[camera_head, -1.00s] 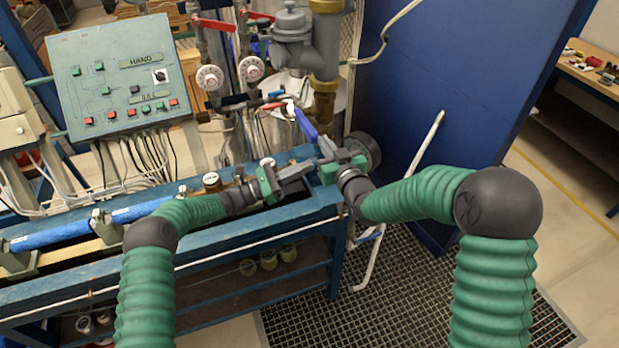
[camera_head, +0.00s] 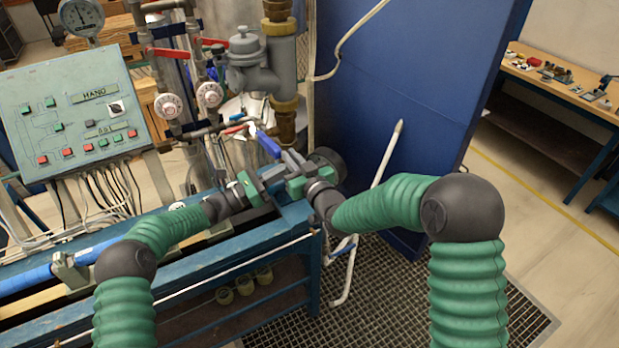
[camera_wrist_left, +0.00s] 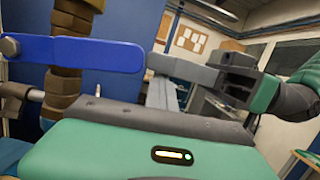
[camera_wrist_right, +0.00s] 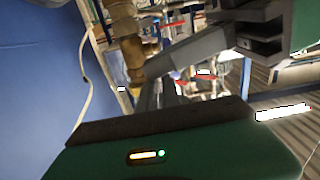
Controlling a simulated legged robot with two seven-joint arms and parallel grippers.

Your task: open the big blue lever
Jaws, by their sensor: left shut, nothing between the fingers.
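The big blue lever (camera_head: 268,144) stands above the right end of the bench, near the brass pipe, tilted in the head view. In the left wrist view it (camera_wrist_left: 85,53) lies nearly level, its rounded right end close to the grey fingers. My left gripper (camera_head: 275,180) is shut and empty, below the lever and apart from it. My right gripper (camera_head: 292,160) is just to the right of and below the lever's lower end. Its fingers look close together with nothing between them. Whether they touch the lever cannot be told. The lever's lower end is partly hidden by the fingers.
Red-handled valves (camera_head: 172,53) and white dials (camera_head: 209,94) stand behind, left of the brass pipe (camera_head: 283,60). A control panel (camera_head: 75,115) is at the left. A blue wall panel (camera_head: 400,90) and a leaning white pipe (camera_head: 385,160) are at the right. Both grippers are close together.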

